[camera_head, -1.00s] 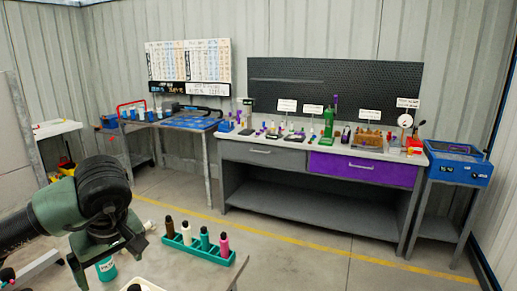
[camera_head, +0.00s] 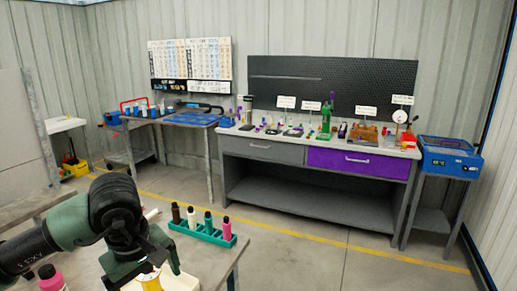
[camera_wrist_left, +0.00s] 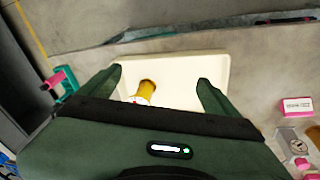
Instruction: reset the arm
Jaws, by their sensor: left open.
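My left arm comes in from the lower left in the head view, and its gripper (camera_head: 148,268) is above the near table. In the left wrist view the two green fingers of the gripper (camera_wrist_left: 160,85) are apart. A cream tray (camera_wrist_left: 185,68) lies beyond and between them. A small yellow-brown bottle (camera_wrist_left: 147,88) with a white part shows between the fingers, over the tray; I cannot tell its exact distance from them. The head view shows yellow of this bottle (camera_head: 152,281) just below the gripper. My right gripper is not in view.
A teal rack (camera_head: 205,236) with several bottles stands on the near table, right of my gripper. A pink bottle (camera_head: 50,278) is at the lower left. A grey workbench (camera_head: 265,167) with a purple drawer stands at the back. Open floor lies between.

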